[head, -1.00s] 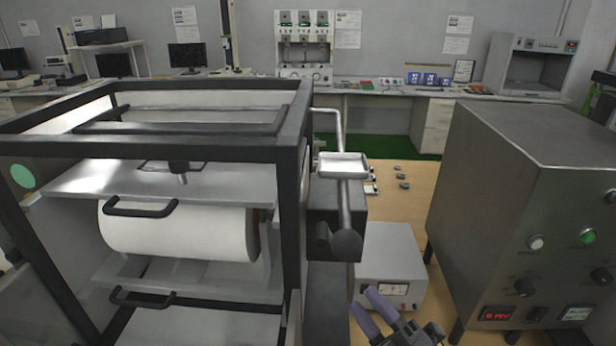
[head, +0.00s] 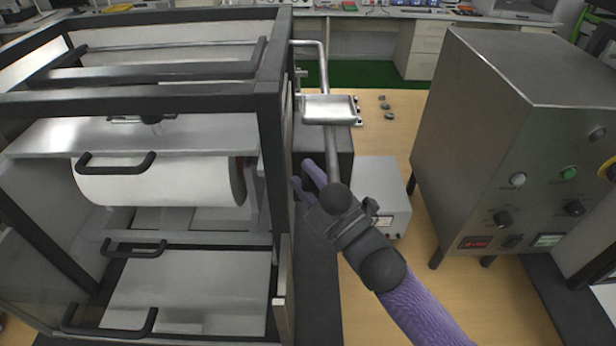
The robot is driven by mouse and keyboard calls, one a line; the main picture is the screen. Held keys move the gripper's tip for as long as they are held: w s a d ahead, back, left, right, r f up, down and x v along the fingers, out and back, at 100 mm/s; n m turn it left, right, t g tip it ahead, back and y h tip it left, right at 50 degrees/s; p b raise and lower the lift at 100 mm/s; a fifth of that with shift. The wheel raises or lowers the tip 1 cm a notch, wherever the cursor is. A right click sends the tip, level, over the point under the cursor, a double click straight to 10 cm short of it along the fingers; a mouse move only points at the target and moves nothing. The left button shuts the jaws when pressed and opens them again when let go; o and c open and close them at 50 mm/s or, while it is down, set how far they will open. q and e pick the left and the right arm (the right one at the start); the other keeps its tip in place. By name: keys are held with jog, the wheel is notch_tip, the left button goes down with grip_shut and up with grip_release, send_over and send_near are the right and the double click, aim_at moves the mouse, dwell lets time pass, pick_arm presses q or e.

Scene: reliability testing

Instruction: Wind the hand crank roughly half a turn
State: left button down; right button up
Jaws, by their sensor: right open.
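The hand crank (head: 325,72) is a silver rod at the right side of the black-framed machine (head: 268,125). It runs out from the frame, bends and hangs down past a small silver tray-like plate (head: 328,108). A dark round knob (head: 335,197) shows at its lower end. My right gripper (head: 304,174) has purple fingers and is open. Its fingers are just left of the knob, pointing up and left between the knob and the machine; whether they touch the crank I cannot tell. The gripper body partly overlaps the knob area. My left gripper is not in view.
A grey meter box (head: 385,185) stands on the wooden table right of the crank. A large metal control cabinet (head: 470,120) with buttons stands further right. A white roll (head: 160,184) sits inside the machine. Bare table (head: 385,130) shows behind the meter box.

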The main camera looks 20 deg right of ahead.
jog(key=c, duration=0.5)
grip_shut()
jog(key=shift+d+m+b, duration=0.2)
jog(key=shift+m+b, duration=0.25)
jog(key=shift+m, duration=0.05)
jog(key=d+m+t+h+b, duration=0.1)
jog(key=m+t+h, duration=0.1)
jog(key=m, duration=0.1)
jog(key=d+m+t+h+b, duration=0.1)
jog(key=m+t+h, duration=0.1)
jog(key=m, duration=0.1)
jog(key=s+d+m+t+h+b, duration=0.1)
jog(key=m+h+b, duration=0.1)
jog(key=m, duration=0.1)
jog(key=shift+r+m+t, duration=0.2)
jog(key=shift+m+t, duration=0.2)
